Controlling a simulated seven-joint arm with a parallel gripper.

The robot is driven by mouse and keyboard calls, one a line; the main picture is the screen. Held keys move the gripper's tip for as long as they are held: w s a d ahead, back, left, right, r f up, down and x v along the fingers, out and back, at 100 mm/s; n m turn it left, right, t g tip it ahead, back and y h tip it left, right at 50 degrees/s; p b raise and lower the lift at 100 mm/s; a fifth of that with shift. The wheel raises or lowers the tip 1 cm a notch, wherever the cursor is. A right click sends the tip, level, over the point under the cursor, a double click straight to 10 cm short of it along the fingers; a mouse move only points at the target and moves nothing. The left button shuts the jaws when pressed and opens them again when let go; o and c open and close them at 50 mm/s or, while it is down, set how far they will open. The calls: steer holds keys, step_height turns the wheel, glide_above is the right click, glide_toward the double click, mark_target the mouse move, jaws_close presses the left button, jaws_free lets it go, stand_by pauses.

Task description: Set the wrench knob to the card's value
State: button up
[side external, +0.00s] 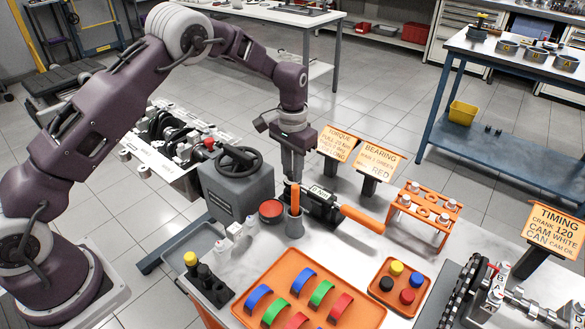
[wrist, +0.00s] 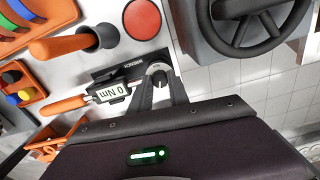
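The torque wrench (side external: 320,206) lies on the white bench, its orange handle (side external: 362,220) pointing right. Its display (wrist: 112,92) reads 0 Nm in the wrist view. The round grey knob (wrist: 158,74) is at the end of the black wrench body. My gripper (wrist: 160,80) points down with its fingertips on either side of the knob; whether they press on it is unclear. In the side view my gripper (side external: 293,178) is above the wrench's left end, its tips partly hidden by an orange handle. The TORQUE card (side external: 337,143) stands behind the wrench; its small print is hard to read.
A grey cup (side external: 295,226) with an orange-handled tool stands close in front of my gripper. A red round tin (side external: 271,210) and a grey box with a black handwheel (side external: 238,185) are to the left. A BEARING card (side external: 376,161) and orange rack (side external: 424,212) are to the right.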

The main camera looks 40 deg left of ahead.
jaws_close()
steer(key=n, duration=0.3)
steer(key=shift+n, duration=2.3)
steer(key=o, duration=0.8)
jaws_free()
